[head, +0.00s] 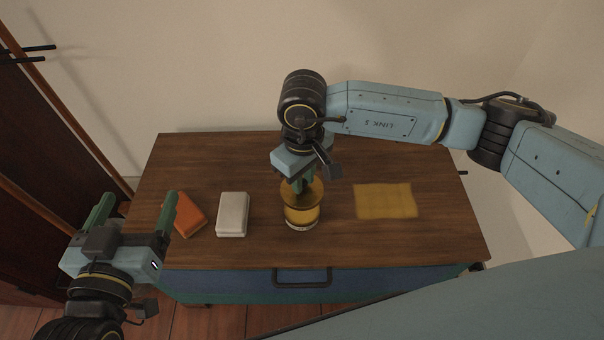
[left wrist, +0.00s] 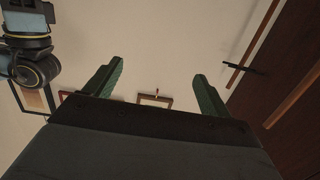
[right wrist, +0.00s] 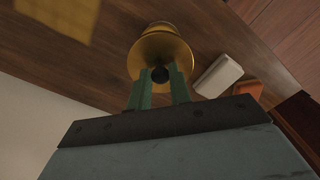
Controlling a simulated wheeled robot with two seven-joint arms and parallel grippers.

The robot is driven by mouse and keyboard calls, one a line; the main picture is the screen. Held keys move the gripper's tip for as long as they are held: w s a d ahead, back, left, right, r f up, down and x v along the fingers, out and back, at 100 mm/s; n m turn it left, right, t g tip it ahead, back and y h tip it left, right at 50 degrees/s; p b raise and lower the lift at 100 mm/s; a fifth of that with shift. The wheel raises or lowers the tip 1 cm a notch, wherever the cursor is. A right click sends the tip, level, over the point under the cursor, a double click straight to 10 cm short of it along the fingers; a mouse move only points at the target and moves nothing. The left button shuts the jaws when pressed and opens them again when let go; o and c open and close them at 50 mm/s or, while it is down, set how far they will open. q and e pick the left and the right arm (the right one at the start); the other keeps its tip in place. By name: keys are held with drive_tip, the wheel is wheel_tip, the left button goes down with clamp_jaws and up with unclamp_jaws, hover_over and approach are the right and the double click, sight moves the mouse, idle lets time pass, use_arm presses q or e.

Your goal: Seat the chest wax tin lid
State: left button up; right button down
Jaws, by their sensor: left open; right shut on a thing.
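The wax tin (head: 302,216) is a round yellow can with a pale base, standing on the wooden chest top. Its brass-coloured lid (head: 290,190) is at the tin's top, and also shows in the right wrist view (right wrist: 150,52). My right gripper (head: 300,184) points down over the tin and is shut on the lid's dark knob (right wrist: 160,74). I cannot tell whether the lid is fully down or slightly raised, as the gripper hides part of it. My left gripper (head: 138,212) is open and empty, left of the chest's front edge.
An orange block (head: 188,216) and a white box (head: 232,214) lie left of the tin. A yellow cloth (head: 385,201) lies flat to its right. The chest (head: 440,225) has a blue drawer front with a dark handle (head: 302,283). A dark wooden door or cabinet stands at the left.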

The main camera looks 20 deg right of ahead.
sight(302, 196)
drive_tip(key=shift+f, duration=0.2)
drive_tip(key=shift+f+b, duration=0.45)
drive_tip(key=shift+f, duration=0.3)
drive_tip(key=shift+f+b, duration=0.45)
drive_tip(key=shift+f, duration=0.4)
drive_tip(key=shift+f+b, duration=0.5)
drive_tip(key=shift+f, duration=0.4)
drive_tip(key=shift+f+b, duration=0.5)
drive_tip(key=shift+b, duration=0.05)
use_arm(q)
drive_tip(key=s+r+t+h, duration=0.3)
drive_tip(key=r+t, duration=0.6)
drive_tip(key=r, duration=0.2)
drive_tip(key=shift+d, duration=0.4)
use_arm(e)
drive_tip(key=shift+f, duration=0.15)
use_arm(q)
drive_tip(key=shift+f+b, duration=0.6)
drive_tip(key=shift+b, duration=0.15)
drive_tip(key=shift+f+b, duration=0.95)
use_arm(e)
drive_tip(key=shift+f, duration=0.6)
